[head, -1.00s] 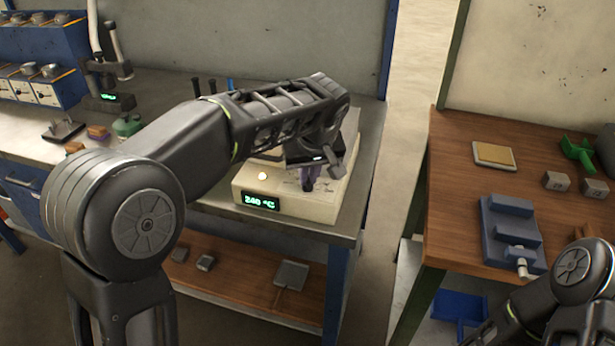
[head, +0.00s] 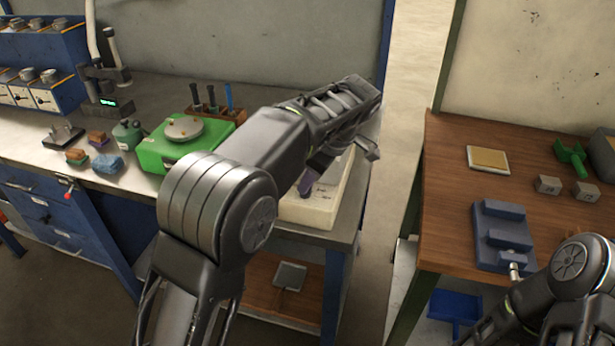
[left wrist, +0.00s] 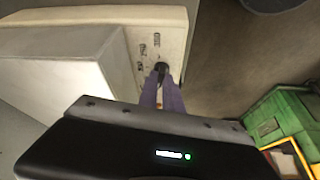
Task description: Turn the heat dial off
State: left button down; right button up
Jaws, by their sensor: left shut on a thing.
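The cream furnace housing (head: 310,215) stands at the right end of the metal bench, mostly behind my left arm. It also shows in the left wrist view (left wrist: 110,14), with small markings on its panel. The dark heat dial (left wrist: 160,66) sits on that panel, partly covered by the fingers. My left gripper (head: 306,184) has purple fingers, and in the left wrist view they are closed on the dial (left wrist: 162,88). The dial and the temperature display are hidden in the head view. My right gripper is out of view; only part of my right arm shows.
A green box with a round metal plate (head: 165,148) stands left of my left arm, with a tool rack (head: 212,110) behind it. A wooden table (head: 445,200) at the right holds a blue-grey fixture (head: 500,240) and small blocks. A floor gap separates the benches.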

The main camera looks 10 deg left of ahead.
pick_arm(q)
jog(key=shift+f+n, duration=0.1)
jog(key=shift+n, duration=0.2)
jog(key=c, duration=1.5)
grip_release()
jog(key=p+v, duration=0.6)
jog(key=v, duration=0.2)
jog(key=shift+p, duration=0.3)
jog(key=shift+f, duration=0.1)
